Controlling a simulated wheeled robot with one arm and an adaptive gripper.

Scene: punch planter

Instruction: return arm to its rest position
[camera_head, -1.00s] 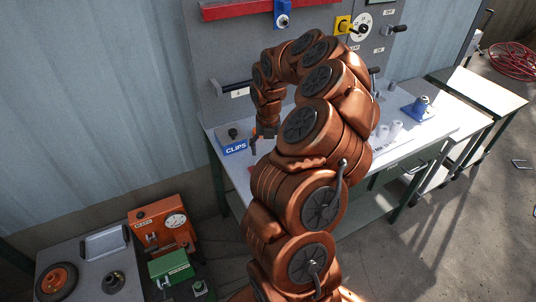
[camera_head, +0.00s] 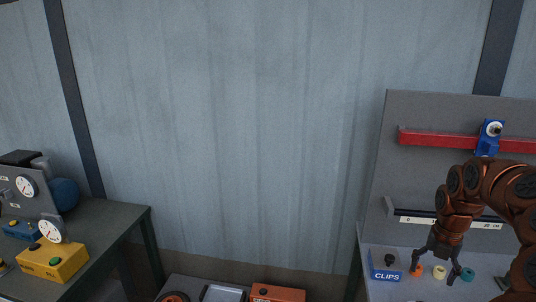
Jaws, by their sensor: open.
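My copper-coloured arm comes in from the right edge and bends over the workbench, with its lower links cut off by the frame. My gripper (camera_head: 435,268) points down at the arm's end, in front of the grey back panel. Its dark fingers are spread open, and nothing shows between them that they grip. Behind or below the fingers are a small orange piece (camera_head: 417,271), a cream piece (camera_head: 439,272) and a teal piece (camera_head: 467,274). I cannot tell how high the fingers are above the bench.
A blue CLIPS box (camera_head: 385,265) stands left of the gripper. A red rail (camera_head: 440,139) with a blue fixture (camera_head: 489,138) crosses the grey panel (camera_head: 400,110). At the far left, a dark table (camera_head: 115,222) holds a yellow box (camera_head: 54,263). A bare corrugated wall (camera_head: 230,130) fills the middle.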

